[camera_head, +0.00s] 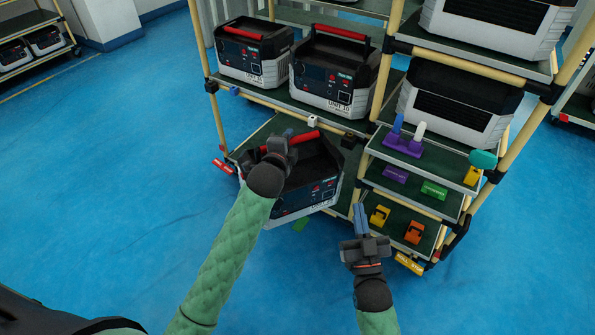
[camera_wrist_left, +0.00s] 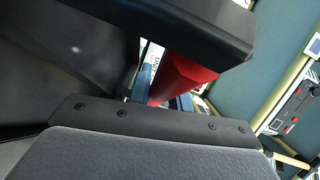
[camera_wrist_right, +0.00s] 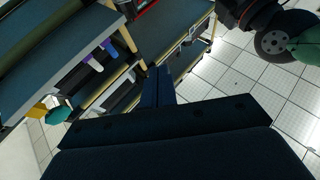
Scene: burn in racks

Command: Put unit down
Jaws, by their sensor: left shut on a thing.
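The unit (camera_head: 308,192) is a dark box with a light grey lower body and a red top handle (camera_head: 290,142). It is at the lower shelf (camera_head: 262,132) of the rack, turned at an angle, with its front jutting past the shelf edge. My left gripper (camera_head: 285,140) is shut on the red handle, which also shows between the jaws in the left wrist view (camera_wrist_left: 185,78). Whether the unit's underside touches the shelf is hidden. My right gripper (camera_head: 358,210) is shut and empty, in front of the rack to the right of the unit.
Two similar units (camera_head: 254,52) (camera_head: 334,72) stand on the shelf above. Small side shelves at right hold a purple holder (camera_head: 403,146) and green, yellow and orange (camera_head: 414,232) pieces. A yellow label (camera_head: 408,264) hangs low. The blue floor (camera_head: 120,180) at left is clear.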

